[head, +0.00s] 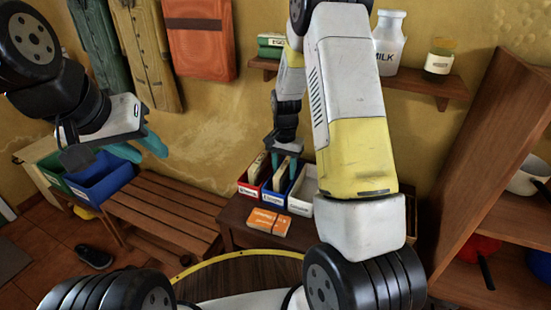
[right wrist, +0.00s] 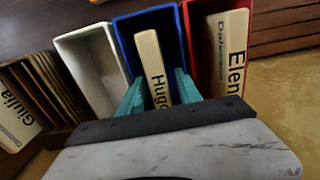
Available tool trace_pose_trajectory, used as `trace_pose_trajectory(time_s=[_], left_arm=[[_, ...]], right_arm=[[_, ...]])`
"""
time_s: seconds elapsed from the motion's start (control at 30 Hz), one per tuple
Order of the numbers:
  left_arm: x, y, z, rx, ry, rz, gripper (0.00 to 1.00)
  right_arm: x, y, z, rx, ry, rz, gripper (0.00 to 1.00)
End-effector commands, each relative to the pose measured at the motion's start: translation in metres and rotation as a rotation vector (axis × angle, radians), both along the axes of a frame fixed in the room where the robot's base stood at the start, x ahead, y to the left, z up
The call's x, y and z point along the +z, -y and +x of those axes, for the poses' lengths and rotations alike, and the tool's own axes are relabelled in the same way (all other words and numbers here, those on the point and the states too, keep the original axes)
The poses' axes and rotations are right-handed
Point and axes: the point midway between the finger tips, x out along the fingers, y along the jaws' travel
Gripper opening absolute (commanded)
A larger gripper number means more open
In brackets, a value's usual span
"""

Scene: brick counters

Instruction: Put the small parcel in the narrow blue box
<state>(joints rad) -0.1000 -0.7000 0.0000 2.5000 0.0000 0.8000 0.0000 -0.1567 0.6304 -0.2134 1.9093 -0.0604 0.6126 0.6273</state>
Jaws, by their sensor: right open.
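The narrow blue box (head: 274,197) stands between a red box and a white box on the dark bench. In the right wrist view the blue box (right wrist: 119,38) holds a slim beige parcel (right wrist: 150,62) marked "Hugo", standing on edge and leaning. My right gripper (head: 286,166) is over the blue box. In the wrist view its teal fingers (right wrist: 158,90) are apart, one on each side of the parcel; contact cannot be told. My left gripper (head: 146,152) hangs open and empty at the left, in front of the wall.
The red box (right wrist: 186,30) holds a parcel (right wrist: 228,60) marked "Elena". The white box (right wrist: 88,62) looks empty. Orange packets (head: 262,219) lie on the bench in front. A slatted bench (head: 165,210) and larger blue bin (head: 100,180) are left; a wooden shelf (head: 485,150) is right.

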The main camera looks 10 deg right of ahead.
Motion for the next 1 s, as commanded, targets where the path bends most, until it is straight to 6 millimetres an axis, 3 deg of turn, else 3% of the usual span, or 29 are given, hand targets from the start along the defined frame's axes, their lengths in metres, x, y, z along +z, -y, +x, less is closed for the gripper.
trace_pose_trajectory(time_s=[0.5, 0.77, 0.87, 1.0], left_arm=[[0.000, 0.000, 0.000, 0.000, 0.000, 0.000, 0.36], [0.000, 0.000, 0.000, 0.000, 0.000, 0.000, 0.36], [0.000, 0.000, 0.000, 0.000, 0.000, 0.000, 0.36], [0.000, 0.000, 0.000, 0.000, 0.000, 0.000, 0.36]], right_arm=[[0.099, 0.000, 0.001, 0.000, 0.005, 0.000, 0.41], [0.125, 0.000, -0.003, 0.008, 0.012, 0.007, 0.41], [0.146, -0.001, -0.013, 0.039, 0.044, 0.029, 0.41], [0.196, -0.004, -0.049, 0.137, 0.143, 0.079, 0.41]])
